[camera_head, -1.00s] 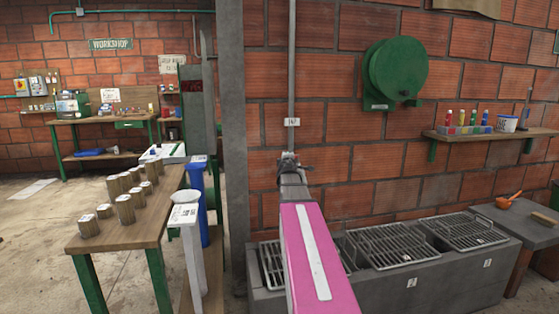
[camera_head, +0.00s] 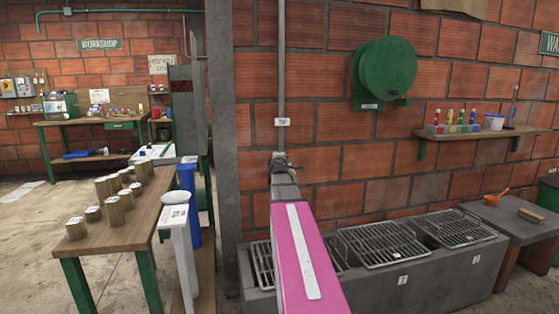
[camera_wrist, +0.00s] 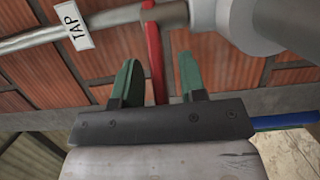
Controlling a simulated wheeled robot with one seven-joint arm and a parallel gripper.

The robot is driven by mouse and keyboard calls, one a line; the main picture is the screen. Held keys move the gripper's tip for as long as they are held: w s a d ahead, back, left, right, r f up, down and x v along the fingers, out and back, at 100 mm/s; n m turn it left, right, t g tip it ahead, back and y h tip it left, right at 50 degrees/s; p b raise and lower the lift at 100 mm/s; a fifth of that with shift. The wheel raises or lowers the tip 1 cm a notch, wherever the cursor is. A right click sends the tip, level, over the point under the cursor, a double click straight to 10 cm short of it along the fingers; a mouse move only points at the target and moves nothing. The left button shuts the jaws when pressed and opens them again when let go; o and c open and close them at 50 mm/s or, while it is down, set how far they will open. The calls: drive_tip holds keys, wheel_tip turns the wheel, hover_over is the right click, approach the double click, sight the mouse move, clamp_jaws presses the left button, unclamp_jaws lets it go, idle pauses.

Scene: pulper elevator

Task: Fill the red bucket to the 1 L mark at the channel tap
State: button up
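A grey pipe (camera_head: 281,65) runs down the brick wall and bears a white label (camera_head: 283,121). In the wrist view, a grey pipe (camera_wrist: 30,38) carries a white tag (camera_wrist: 76,26) reading TAP. A red bar (camera_wrist: 153,50) hangs beside it, beyond my gripper. My gripper (camera_wrist: 158,75) has two green fingers standing apart, with nothing seen held between them. I cannot make out the red bucket in either view.
Grey troughs with wire grates (camera_head: 380,246) line the wall below. A wooden bench (camera_head: 130,215) with several wooden cylinders, a white funnel-topped stand (camera_head: 180,240) and a blue bin (camera_head: 190,190) stand left. A wall shelf (camera_head: 490,131) and low table (camera_head: 512,214) are at right.

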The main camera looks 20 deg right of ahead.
drive_tip(key=v, duration=1.1)
drive_tip(key=shift+w, duration=0.1)
drive_tip(key=s+a+f+m+g+y, duration=0.1)
drive_tip(key=s+a+f+m+g, duration=0.15)
drive_tip(key=f, duration=0.45)
drive_tip(key=s+a+f+m+g, duration=0.1)
drive_tip(key=a+f+m+g, duration=0.25)
drive_tip(key=f, duration=0.35)
drive_tip(key=s+a+f+m+g+y, duration=0.1)
drive_tip(key=s+a+f+m+g, duration=0.15)
drive_tip(key=f, duration=0.55)
drive_tip(key=s+a+f+m+g+y, duration=0.4)
drive_tip(key=s+a+f+g, duration=0.3)
drive_tip(key=s+a+f, duration=0.7)
drive_tip(key=a+f+y, duration=0.1)
drive_tip(key=a+f, duration=0.1)
drive_tip(key=a, duration=0.1)
drive_tip(key=shift+a+g+y, duration=0.3)
drive_tip(key=shift+g+y, duration=0.05)
drive_tip(key=shift+y, duration=0.05)
drive_tip(key=shift+f, duration=0.1)
idle(2.4)
